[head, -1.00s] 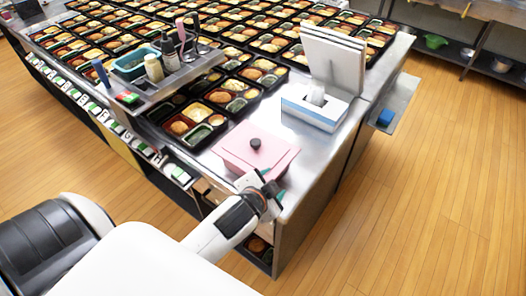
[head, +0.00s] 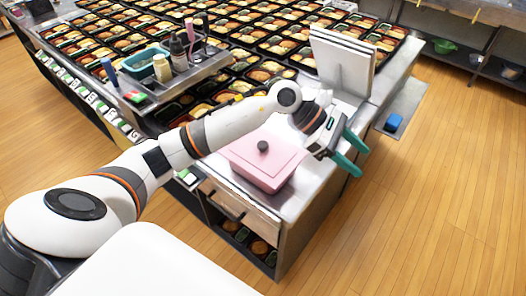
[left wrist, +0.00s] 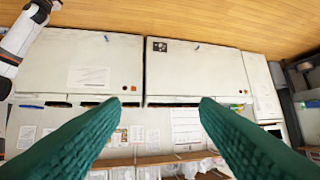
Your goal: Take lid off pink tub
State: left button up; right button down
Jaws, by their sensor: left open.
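The pink tub (head: 262,178) stands near the front corner of the steel table. Its pink lid (head: 285,157) with a round dark knob (head: 263,146) sits on top. My left gripper (head: 364,163) is to the right of the tub, apart from it. Its teal fingers are spread, point right and away from the tub, and hold nothing. In the left wrist view the two fingers (left wrist: 161,102) are wide apart with nothing between them; the tub does not show there. My right gripper is not in view.
Many filled bento trays (head: 262,72) cover the table behind. A caddy (head: 140,68) with bottles stands at the back left. A white upright panel stand (head: 340,65) is behind my left gripper. Wooden floor (head: 440,190) is clear at right. Pale cabinets (left wrist: 195,75) show in the wrist view.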

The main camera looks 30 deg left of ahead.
pick_arm(q)
jog(key=w+a+f+m+y, duration=0.25)
jog(key=a+y, duration=0.35)
jog(key=a, duration=0.6)
jog(key=g+y+p, duration=0.2)
jog(key=y, duration=0.4)
send_over(263, 144)
jog(key=f, duration=0.2)
jog(key=shift+w+d+f+n, duration=0.25)
jog(key=shift+w+d+f, duration=0.1)
jog(key=shift+f, duration=0.05)
jog(key=shift+f+p, duration=0.4)
jog(key=shift+f, duration=0.2)
jog(key=shift+s+a+f+p, duration=0.1)
jog(key=shift+s+f+p, duration=0.05)
jog(key=shift+f+p, duration=0.2)
jog(key=f, duration=0.1)
jog(key=f+p, duration=0.2)
jog(key=f, duration=0.1)
jog(key=shift+s+a, duration=0.25)
jog(key=shift+a, duration=0.1)
jog(key=shift+f, duration=0.2)
